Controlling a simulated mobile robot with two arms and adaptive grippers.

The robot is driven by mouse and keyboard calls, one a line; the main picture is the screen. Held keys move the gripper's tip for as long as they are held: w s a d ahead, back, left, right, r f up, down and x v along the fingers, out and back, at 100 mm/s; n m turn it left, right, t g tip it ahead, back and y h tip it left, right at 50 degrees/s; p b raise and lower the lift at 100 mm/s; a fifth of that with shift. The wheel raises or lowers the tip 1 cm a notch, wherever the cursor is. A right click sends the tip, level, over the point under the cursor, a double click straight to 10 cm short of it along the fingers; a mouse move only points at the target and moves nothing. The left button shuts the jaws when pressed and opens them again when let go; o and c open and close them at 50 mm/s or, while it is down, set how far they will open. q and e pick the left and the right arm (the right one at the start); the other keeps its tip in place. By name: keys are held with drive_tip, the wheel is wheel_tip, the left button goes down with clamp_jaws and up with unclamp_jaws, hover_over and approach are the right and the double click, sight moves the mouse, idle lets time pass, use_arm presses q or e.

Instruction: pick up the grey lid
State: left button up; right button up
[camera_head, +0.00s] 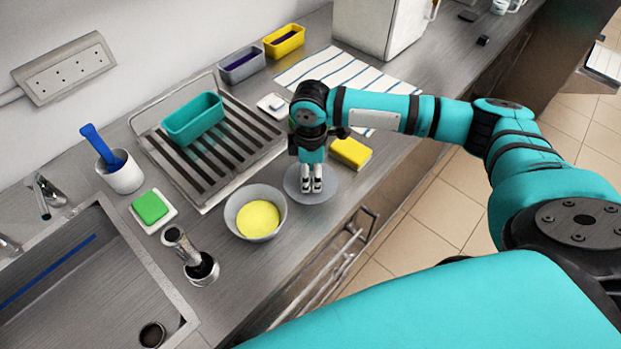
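The grey lid (292,193) is a flat round disc on the metal counter, beside the grey bowl (233,208) with yellow contents. My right gripper (312,186) points down right over the middle of the lid and covers part of it. Its two fingertips are close together at the lid. I cannot tell whether they touch it or hold a knob hidden there. My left gripper is not in view.
A yellow sponge (351,153) lies close behind the gripper. A drying rack (215,182) with a teal bin (193,119) stands to the left. A white cup (126,178), green sponge (150,206) and sink are further left. The counter's front edge (335,227) is near.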

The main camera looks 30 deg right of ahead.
clamp_jaws()
